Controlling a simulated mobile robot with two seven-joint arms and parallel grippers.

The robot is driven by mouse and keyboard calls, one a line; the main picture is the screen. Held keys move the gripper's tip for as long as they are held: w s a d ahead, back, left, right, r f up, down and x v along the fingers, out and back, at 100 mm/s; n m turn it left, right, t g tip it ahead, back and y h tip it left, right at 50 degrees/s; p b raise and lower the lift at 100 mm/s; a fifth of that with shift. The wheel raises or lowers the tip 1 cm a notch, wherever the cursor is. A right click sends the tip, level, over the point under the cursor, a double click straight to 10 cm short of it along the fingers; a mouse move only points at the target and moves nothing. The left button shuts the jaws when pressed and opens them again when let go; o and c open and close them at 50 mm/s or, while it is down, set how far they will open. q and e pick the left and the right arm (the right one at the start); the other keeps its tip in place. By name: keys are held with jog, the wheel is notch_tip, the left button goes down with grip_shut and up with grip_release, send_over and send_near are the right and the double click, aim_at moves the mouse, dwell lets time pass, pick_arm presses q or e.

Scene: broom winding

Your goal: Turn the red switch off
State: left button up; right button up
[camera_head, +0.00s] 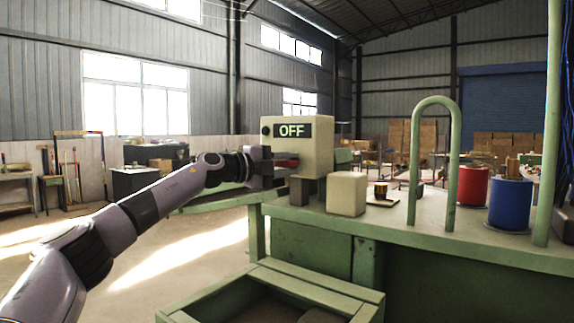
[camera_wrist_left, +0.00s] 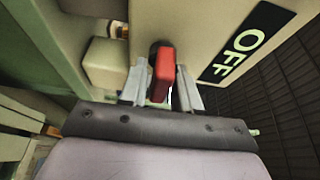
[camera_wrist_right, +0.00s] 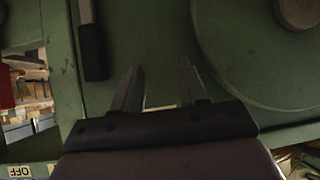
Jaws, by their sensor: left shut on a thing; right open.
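A cream switch box (camera_head: 318,150) with a black OFF label (camera_head: 292,131) stands at the left end of the green workbench. The red switch (camera_head: 287,163) sticks out of its side, partly hidden by my left gripper (camera_head: 280,166). In the left wrist view the red switch (camera_wrist_left: 162,76) stands between the two fingers of my left gripper (camera_wrist_left: 162,85), which is shut on it. The OFF label (camera_wrist_left: 247,42) also shows there. My right gripper (camera_wrist_right: 160,80) is open and empty in the right wrist view, over a green surface; it is outside the head view.
A cream block (camera_head: 346,194) stands beside the switch box. A green arched bar (camera_head: 414,150), a red spool (camera_head: 472,186) and a blue spool (camera_head: 510,205) stand further right on the bench. A dark-handled tool (camera_wrist_right: 92,50) lies near my right gripper.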

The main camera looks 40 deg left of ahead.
aim_at(282, 165)
dwell(0.6)
pick_arm(q)
jog(key=o, duration=0.8)
jog(key=shift+b+v, duration=0.65)
jog(key=shift+v, duration=2.95)
jog(key=shift+d, duration=0.1)
